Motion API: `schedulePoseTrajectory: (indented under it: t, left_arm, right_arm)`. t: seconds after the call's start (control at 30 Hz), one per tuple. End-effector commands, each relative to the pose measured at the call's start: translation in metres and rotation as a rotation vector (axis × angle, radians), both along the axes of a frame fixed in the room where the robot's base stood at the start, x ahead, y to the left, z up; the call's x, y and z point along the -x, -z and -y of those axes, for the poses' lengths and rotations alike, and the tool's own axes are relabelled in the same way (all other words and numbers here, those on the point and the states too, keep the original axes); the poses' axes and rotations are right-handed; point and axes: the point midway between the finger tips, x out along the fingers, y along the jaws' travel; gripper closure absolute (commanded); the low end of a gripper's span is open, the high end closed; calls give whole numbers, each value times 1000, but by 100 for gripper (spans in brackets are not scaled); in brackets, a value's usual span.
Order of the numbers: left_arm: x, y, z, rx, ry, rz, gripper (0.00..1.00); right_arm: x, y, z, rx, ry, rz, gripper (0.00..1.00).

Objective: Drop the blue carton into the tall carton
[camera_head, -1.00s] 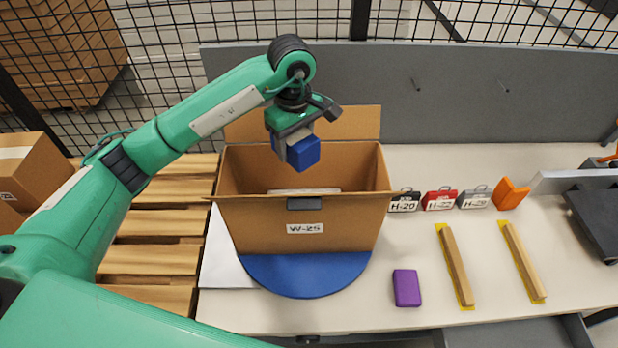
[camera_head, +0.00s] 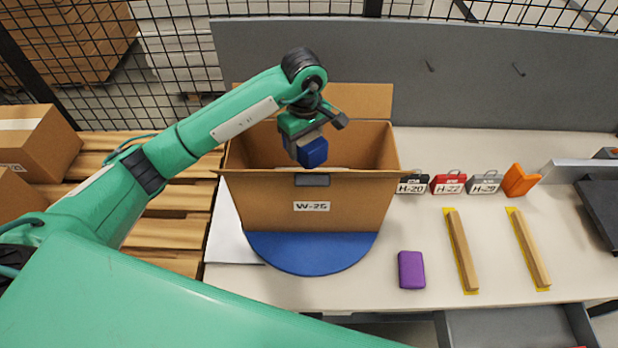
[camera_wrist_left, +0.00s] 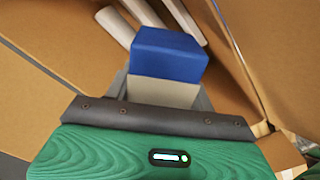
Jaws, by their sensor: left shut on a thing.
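The blue carton (camera_head: 313,153) is a small blue box held in my left gripper (camera_head: 302,145), which is shut on it. It hangs in the mouth of the tall carton (camera_head: 340,205), an open brown box labelled W-25. In the left wrist view the blue carton (camera_wrist_left: 168,52) sticks out beyond the gripper, with the brown carton walls around it. Several whitish long items (camera_wrist_left: 140,18) lie inside the tall carton below. My right gripper is not in view.
The tall carton stands on a blue round mat (camera_head: 310,257). To its right are H-20, H-22 and H-29 tags (camera_head: 447,183), an orange item (camera_head: 520,180), a purple box (camera_head: 411,270) and two wooden strips (camera_head: 462,250). A grey panel (camera_head: 450,80) stands behind.

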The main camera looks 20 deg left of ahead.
Motion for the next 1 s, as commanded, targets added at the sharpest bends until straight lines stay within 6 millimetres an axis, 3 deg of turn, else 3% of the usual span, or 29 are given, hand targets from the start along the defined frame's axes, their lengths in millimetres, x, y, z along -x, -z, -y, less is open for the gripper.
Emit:
schedulePoseTrajectory:
  t: [0.13, 0.17, 0.3, 0.67, 1.0]
  left_arm:
    - [0, 0, 0, 1, 0, 1, 72]
    - [0, 0, 0, 1, 0, 1, 44]
    - [0, 0, 0, 1, 0, 1, 20]
    - [-1, -4, 0, 1, 0, 2, 20]
    - [-1, -49, 0, 0, 0, 5, 20]
  right_arm:
    - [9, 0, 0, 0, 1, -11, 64]
    - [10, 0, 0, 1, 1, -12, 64]
    - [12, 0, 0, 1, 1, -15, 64]
    - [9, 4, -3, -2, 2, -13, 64]
    - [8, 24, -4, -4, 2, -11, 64]
